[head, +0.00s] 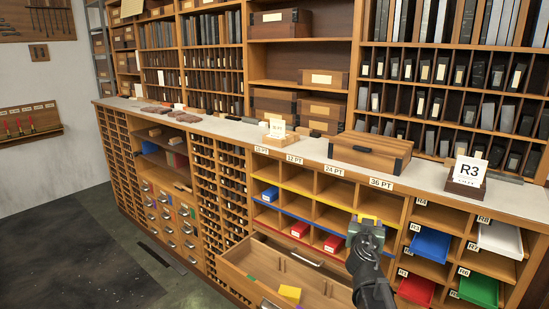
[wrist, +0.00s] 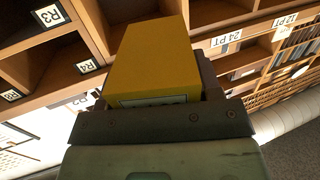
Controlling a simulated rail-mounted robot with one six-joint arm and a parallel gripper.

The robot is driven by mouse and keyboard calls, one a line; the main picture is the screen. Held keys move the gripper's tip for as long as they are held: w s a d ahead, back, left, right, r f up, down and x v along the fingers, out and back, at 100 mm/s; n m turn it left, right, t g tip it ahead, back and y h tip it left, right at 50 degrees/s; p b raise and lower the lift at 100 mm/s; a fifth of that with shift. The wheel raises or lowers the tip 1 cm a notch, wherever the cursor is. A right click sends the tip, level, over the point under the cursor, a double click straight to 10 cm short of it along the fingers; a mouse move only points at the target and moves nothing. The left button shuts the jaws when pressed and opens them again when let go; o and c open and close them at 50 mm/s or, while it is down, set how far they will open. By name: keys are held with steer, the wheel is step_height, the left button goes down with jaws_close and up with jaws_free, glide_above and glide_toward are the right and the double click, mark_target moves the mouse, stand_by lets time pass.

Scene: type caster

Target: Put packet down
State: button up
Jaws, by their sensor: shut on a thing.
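My gripper (head: 369,235) is shut on a yellow packet, held in front of the pigeonholes under the 36 PT label. Only a narrow yellow edge of the packet (head: 369,218) shows in the head view. In the wrist view the packet (wrist: 155,58) fills the upper middle, with a white label at its lower edge. Another yellow packet (head: 290,294) lies in the open drawer (head: 240,275) below. A blue packet (head: 270,194) and red packets (head: 300,229) sit in pigeonholes to the left. I cannot tell whether the held packet touches a shelf.
Coloured trays, one blue (head: 430,243), stand in labelled slots to the right. The open drawer juts out below and left of my gripper.

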steer(key=s+a+n+t+y, duration=0.1)
steer(key=s+a+n+y, duration=0.1)
steer(key=a, duration=0.4)
steer(key=s+a+n+y, duration=0.1)
steer(key=a+n+y, duration=0.1)
steer(key=a+y, duration=0.2)
steer(key=shift+s+a+r+n+t+y, duration=0.3)
steer(key=shift+s+a+r+t, duration=0.1)
steer(key=shift+a, duration=0.85)
